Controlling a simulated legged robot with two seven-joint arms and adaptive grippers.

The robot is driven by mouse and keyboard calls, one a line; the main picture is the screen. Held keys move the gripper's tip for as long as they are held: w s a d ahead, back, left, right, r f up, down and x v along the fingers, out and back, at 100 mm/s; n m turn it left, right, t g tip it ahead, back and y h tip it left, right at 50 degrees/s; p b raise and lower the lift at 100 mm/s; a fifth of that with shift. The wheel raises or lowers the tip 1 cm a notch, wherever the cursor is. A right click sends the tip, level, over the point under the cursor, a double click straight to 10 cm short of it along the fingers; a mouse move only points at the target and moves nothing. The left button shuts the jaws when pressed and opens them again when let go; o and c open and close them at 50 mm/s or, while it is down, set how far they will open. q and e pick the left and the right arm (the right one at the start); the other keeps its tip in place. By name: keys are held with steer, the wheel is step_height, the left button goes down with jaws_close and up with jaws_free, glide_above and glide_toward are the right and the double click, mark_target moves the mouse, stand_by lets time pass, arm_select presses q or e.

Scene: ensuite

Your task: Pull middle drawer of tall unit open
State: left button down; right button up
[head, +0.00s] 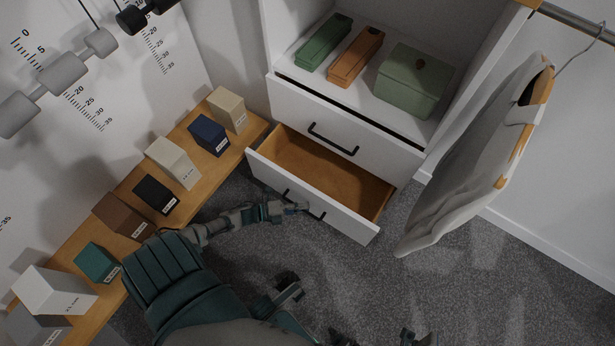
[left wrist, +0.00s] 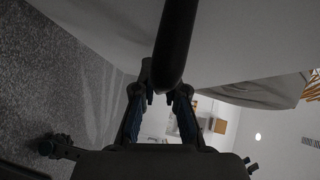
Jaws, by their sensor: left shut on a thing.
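The tall unit (head: 395,160) is white. A drawer (head: 330,178) with a wooden inside stands pulled well out below another drawer front (head: 350,130); it is empty where I can see in. I take it as the middle drawer; anything below it is hidden. Its dark bar handle (head: 317,215) is on the white front. My left gripper (head: 291,207) is at this handle and shut on it. In the left wrist view, the dark bar (left wrist: 176,45) runs right in front of my left gripper's fingers (left wrist: 160,98).
The upper drawer front has its own handle (head: 333,140). Green and orange boxes (head: 355,57) sit on the shelf above. A pale garment (head: 480,160) hangs to the right of the open drawer. A wooden bench (head: 85,235) with several blocks stands left. Grey carpet lies in front.

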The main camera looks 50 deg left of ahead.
arm_select(q)
steer(key=s+d+p, duration=0.1)
steer(key=s+d, duration=0.2)
steer(key=s, duration=0.6)
steer(key=shift+s+d+p, duration=0.15)
steer(key=shift+d+p, duration=0.05)
steer(key=shift+p, duration=0.15)
arm_select(e)
steer(key=w+a+f+n+g, duration=0.1)
steer(key=w+f+g, duration=0.2)
steer(key=w+g, duration=0.1)
steer(key=shift+w+a+f+n+g+y, duration=0.15)
steer(key=shift+w+n+g+y, duration=0.15)
steer(key=shift+w+g+y, duration=0.15)
steer(key=shift+a, duration=0.1)
arm_select(q)
steer(key=c, duration=1.4)
jaws_free()
steer(key=shift+o, duration=1)
steer(key=v, duration=1.1)
steer(key=shift+s+a, duration=0.3)
arm_select(e)
steer(key=shift+d, duration=0.2)
